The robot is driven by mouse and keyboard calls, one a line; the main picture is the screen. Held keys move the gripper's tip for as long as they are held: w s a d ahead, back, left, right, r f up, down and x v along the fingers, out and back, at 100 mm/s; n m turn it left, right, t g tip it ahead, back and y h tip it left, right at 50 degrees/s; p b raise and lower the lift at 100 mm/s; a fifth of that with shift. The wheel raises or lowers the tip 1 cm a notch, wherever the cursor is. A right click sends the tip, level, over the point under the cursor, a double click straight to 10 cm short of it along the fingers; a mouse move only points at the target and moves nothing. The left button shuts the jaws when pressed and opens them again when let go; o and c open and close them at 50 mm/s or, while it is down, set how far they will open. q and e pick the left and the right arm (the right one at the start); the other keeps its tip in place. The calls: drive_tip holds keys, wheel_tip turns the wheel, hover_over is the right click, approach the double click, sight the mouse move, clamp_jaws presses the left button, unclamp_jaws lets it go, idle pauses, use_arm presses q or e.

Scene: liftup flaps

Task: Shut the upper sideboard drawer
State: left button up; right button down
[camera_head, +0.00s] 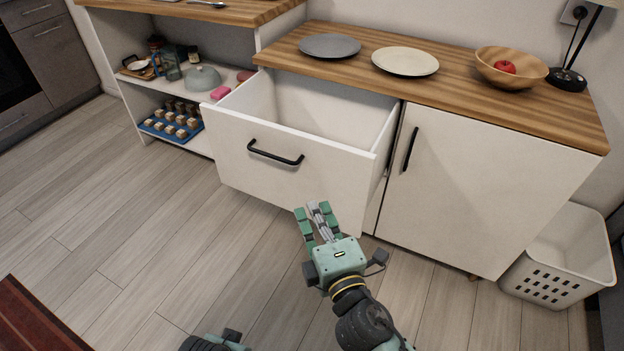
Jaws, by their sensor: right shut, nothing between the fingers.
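The upper sideboard drawer (262,172) is pulled well out of the white sideboard. Its white front has a black bar handle (275,153), and the part of its inside that shows is empty. My right gripper (314,210) is shut and empty. It points up the picture, its fingertips in front of the lower right part of the drawer front in this view. I cannot tell whether they touch it.
A white door (480,190) with a black handle is closed right of the drawer. The wooden top holds a grey plate (330,46), a cream plate (405,61) and a wooden bowl (512,75) with a red apple. A white basket (565,260) stands right.

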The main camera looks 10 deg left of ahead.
use_arm(q)
drive_tip(key=shift+w+r+b, duration=0.15)
drive_tip(key=shift+r+b, duration=0.3)
drive_tip(key=shift+r, duration=0.95)
use_arm(e)
drive_tip(key=shift+w+a, duration=0.3)
drive_tip(key=shift+w, duration=1.45)
drive_tip(key=shift+w+a, duration=0.3)
drive_tip(key=shift+w, duration=1.5)
drive_tip(key=shift+w+a, duration=0.3)
drive_tip(key=shift+w, duration=1.45)
